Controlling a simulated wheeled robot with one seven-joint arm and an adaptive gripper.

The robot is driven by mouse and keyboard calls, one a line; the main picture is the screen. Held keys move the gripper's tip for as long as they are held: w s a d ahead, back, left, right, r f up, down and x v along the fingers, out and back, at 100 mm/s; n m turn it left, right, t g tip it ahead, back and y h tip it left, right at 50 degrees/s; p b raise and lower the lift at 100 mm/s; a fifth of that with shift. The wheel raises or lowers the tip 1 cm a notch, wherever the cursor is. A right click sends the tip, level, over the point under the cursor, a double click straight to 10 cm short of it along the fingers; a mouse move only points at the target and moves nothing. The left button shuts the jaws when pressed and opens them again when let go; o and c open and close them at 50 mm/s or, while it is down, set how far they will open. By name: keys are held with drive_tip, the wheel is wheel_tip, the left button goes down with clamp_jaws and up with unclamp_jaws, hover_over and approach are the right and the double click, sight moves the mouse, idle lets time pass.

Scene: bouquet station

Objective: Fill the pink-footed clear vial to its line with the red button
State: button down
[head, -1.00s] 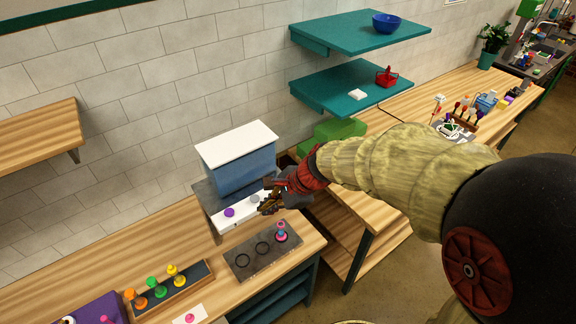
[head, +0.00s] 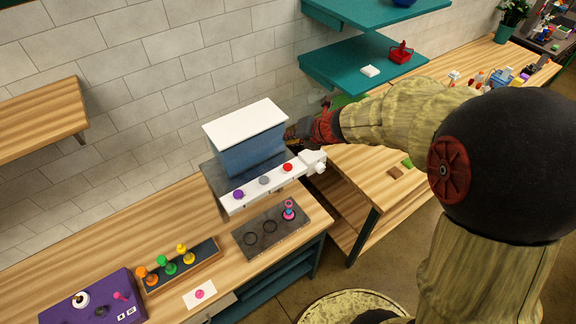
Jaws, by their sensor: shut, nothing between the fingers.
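The dispenser (head: 245,152) is a blue tank with a white lid on a dark base, with a white front panel (head: 252,188). The panel carries a purple button (head: 238,195), a grey button (head: 264,181) and the red button (head: 287,167). A small upright vial with pink parts (head: 289,211) stands at the rightmost ring of the grey plate, below the red button's end. Its fill level and line are too small to tell. My gripper (head: 297,132) is beside the tank's right side, behind the red button and apart from it. It is shut and empty; its fingertips are partly hidden.
A white spout-like part (head: 314,162) projects at the panel's right end. Two empty rings lie on the grey plate (head: 268,237). Orange, green and yellow pegs stand in a wooden tray (head: 183,269) at left. A teal shelf (head: 345,72) hangs above my arm.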

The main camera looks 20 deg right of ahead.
idle(0.3)
drive_tip(key=b, duration=0.8)
hover_over(290, 165)
wheel_tip(290, 165, down, 7)
drive_tip(key=shift+s+f, duration=0.1)
drive_tip(key=shift+f, duration=0.05)
drive_tip(key=shift+f+b, duration=0.35)
drive_tip(key=shift+f, duration=0.4)
idle(0.4)
drive_tip(key=shift+f, duration=0.4)
drive_tip(key=shift+f+b, duration=0.6)
drive_tip(key=shift+b, duration=0.1)
idle(0.6)
idle(0.4)
drive_tip(key=shift+r+p, duration=1.05)
drive_tip(key=shift+p, duration=0.05)
drive_tip(key=shift+r, duration=0.1)
